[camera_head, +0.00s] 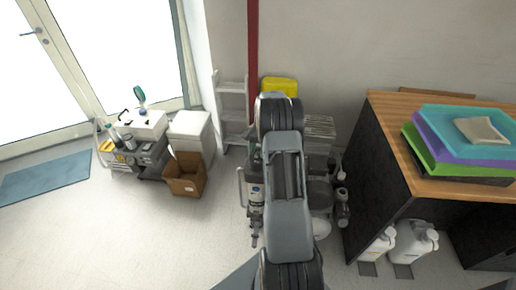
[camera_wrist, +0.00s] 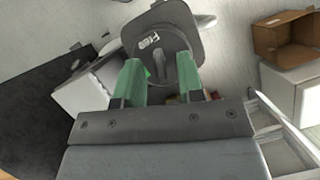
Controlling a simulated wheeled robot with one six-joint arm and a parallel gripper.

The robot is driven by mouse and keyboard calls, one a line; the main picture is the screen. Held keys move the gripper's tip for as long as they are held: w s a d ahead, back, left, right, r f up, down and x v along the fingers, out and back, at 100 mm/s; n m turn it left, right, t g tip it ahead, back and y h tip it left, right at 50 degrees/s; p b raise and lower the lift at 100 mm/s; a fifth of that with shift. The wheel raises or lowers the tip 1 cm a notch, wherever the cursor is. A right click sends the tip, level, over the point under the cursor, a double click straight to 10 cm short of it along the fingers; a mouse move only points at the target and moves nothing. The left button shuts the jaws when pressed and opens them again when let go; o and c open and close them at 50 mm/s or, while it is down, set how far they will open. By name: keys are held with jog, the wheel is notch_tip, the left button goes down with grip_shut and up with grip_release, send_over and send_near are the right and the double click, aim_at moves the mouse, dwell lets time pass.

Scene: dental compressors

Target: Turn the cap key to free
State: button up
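In the wrist view a dark grey round cap (camera_wrist: 178,42) sits on a dark plate, with a small white label (camera_wrist: 149,40) whose lettering I cannot read surely. A raised grey bar, which looks like the cap key (camera_wrist: 158,62), stands near the cap's middle. My gripper (camera_wrist: 159,60) has its two green fingers apart, one to each side of the bar. I see gaps beside the bar and cannot tell whether either finger touches it. In the head view my arm hides the gripper and the cap.
In the head view, grey equipment (camera_head: 320,195) stands around my arm. A wooden-topped cabinet (camera_head: 385,125) with stacked trays is close on the right, white jugs (camera_head: 412,243) below. A cardboard box (camera_head: 185,174) and a loaded cart (camera_head: 138,150) stand left. Floor at front left is clear.

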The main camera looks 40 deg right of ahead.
jog(key=v, duration=1.3)
jog(key=shift+r+p, duration=0.3)
jog(key=shift+r, duration=0.05)
jog(key=shift+w+r, duration=0.1)
jog(key=shift+w, duration=0.05)
